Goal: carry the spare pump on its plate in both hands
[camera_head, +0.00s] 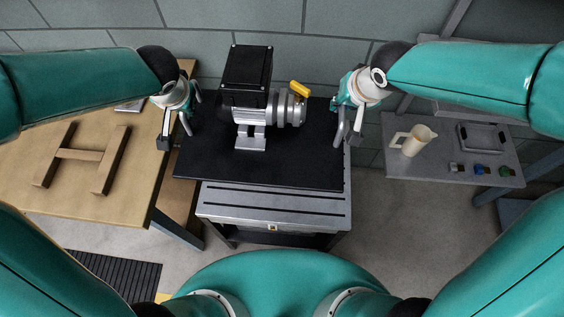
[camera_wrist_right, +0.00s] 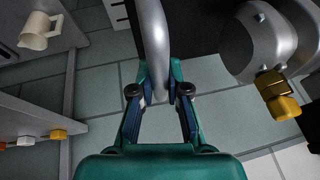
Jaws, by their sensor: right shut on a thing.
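The spare pump (camera_head: 252,85), with a black box top, grey motor body and yellow lever, stands upright on a black plate (camera_head: 290,170). My right gripper (camera_head: 349,125) is at the plate's right edge. In the right wrist view its fingers (camera_wrist_right: 160,92) are shut on a grey bar handle (camera_wrist_right: 154,40). The pump's grey round end and yellow lever (camera_wrist_right: 280,95) also show there. My left gripper (camera_head: 177,128) is at the plate's left edge; its grip is too small to make out. I cannot tell whether the plate touches the slotted metal stand (camera_head: 272,205) below.
A wooden table (camera_head: 85,205) with an H-shaped wooden piece (camera_head: 82,155) stands at the left. A grey bench (camera_head: 440,178) at the right holds a cream jug (camera_head: 413,140), a dark tray (camera_head: 484,137) and small coloured items. A block wall (camera_head: 340,20) is behind.

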